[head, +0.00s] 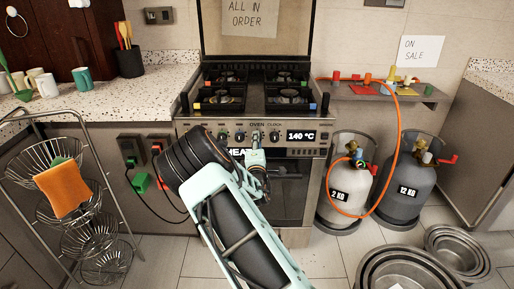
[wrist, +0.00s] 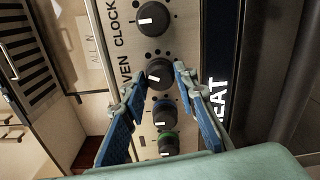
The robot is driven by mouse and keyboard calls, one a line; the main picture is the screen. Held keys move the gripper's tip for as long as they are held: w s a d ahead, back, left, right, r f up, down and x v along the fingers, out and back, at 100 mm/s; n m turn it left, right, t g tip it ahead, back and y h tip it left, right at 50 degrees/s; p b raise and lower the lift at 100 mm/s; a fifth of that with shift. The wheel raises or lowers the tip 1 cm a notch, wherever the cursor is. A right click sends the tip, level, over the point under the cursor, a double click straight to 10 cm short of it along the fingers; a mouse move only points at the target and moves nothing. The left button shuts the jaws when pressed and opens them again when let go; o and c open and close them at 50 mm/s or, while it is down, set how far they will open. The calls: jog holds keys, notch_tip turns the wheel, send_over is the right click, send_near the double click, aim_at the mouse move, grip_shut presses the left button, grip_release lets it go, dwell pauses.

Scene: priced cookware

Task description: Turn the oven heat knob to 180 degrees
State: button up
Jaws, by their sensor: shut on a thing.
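The oven heat knob (wrist: 160,74) is dark with a white pointer mark and sits by the OVEN label, which runs sideways in the wrist view. My gripper (wrist: 161,76) has its blue fingers on either side of this knob and is shut on it. In the head view my gripper (head: 257,145) is at the stove's front panel and hides most of the knob.
The CLOCK knob (wrist: 152,18) is on one side of the held knob. A blue-ringed knob (wrist: 164,113) and a green-ringed knob (wrist: 168,145) are on the other. Gas bottles (head: 349,185) with an orange hose (head: 394,140) stand right of the stove; a wire basket rack (head: 90,213) stands left.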

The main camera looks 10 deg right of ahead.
jog(key=shift+m+b, duration=7.15)
jog(key=shift+m, duration=2.15)
jog(key=o, duration=1.1)
jog(key=shift+o, duration=0.2)
jog(key=shift+s, duration=0.1)
jog(key=s+a, duration=0.2)
jog(key=s, duration=0.9)
jog(key=shift+s+a, duration=0.2)
jog(key=shift+s, duration=0.1)
